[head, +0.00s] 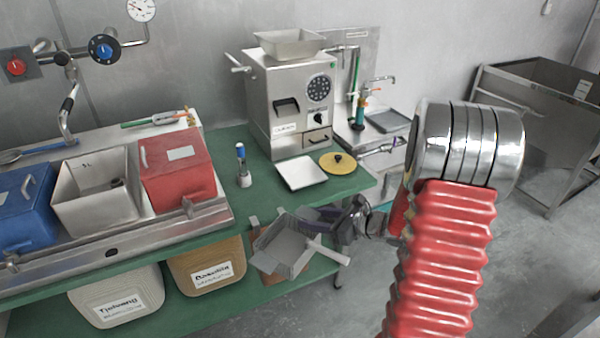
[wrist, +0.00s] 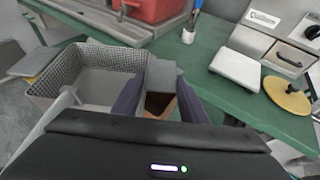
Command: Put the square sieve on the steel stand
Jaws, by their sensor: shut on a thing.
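The square sieve (head: 283,250) is a grey open box with mesh walls. In the wrist view the sieve (wrist: 92,72) shows at the left, roughly level. My gripper (head: 320,216) is shut on its grey tab, between the dark purple fingers (wrist: 157,90) in the wrist view. The sieve hangs off the front edge of the green bench, apart from the surface as far as I can tell. A low square platform with a pale top (head: 301,173) stands in front of the grinder and also shows in the wrist view (wrist: 236,68). I cannot tell for certain if it is the steel stand.
The steel grinder (head: 290,100) stands behind the platform. A yellow lid (head: 337,163) lies to its right, and a small cup with a blue-handled tool (head: 243,178) stands left. Red (head: 176,165), white (head: 97,188) and blue (head: 25,210) bins are further left. Green bench between is clear.

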